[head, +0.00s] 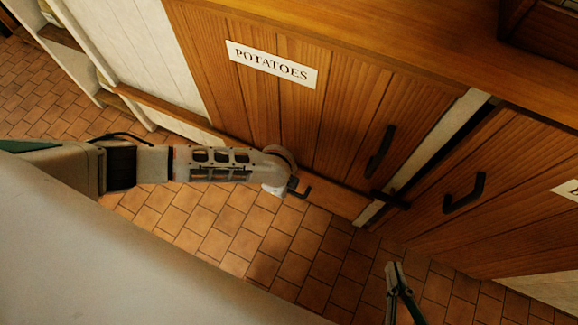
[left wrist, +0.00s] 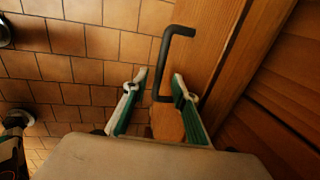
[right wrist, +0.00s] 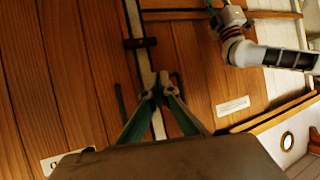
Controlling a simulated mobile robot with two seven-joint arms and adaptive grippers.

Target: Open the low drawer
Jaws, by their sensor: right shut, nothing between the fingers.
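The low drawer (head: 328,200) is a narrow wooden front close to the floor, under the door marked POTATOES. Its black bar handle (head: 299,188) sticks out beside my left wrist. In the left wrist view the drawer front (left wrist: 212,40) runs along the upper right, and the handle (left wrist: 167,62) reaches down between the fingertips of my left gripper (left wrist: 161,78). That gripper is open, with a finger on each side of the handle's near end; contact cannot be told. In the head view its fingers are mostly hidden by my wrist. My right gripper (head: 392,268) is shut and empty, away from the drawer.
The POTATOES door (head: 300,110) with a black handle (head: 380,152) is above the drawer. Another wooden door (head: 500,190) with its own handle (head: 465,193) is at right. A black latch (head: 390,200) spans the post between. The tiled floor (head: 220,225) is clear.

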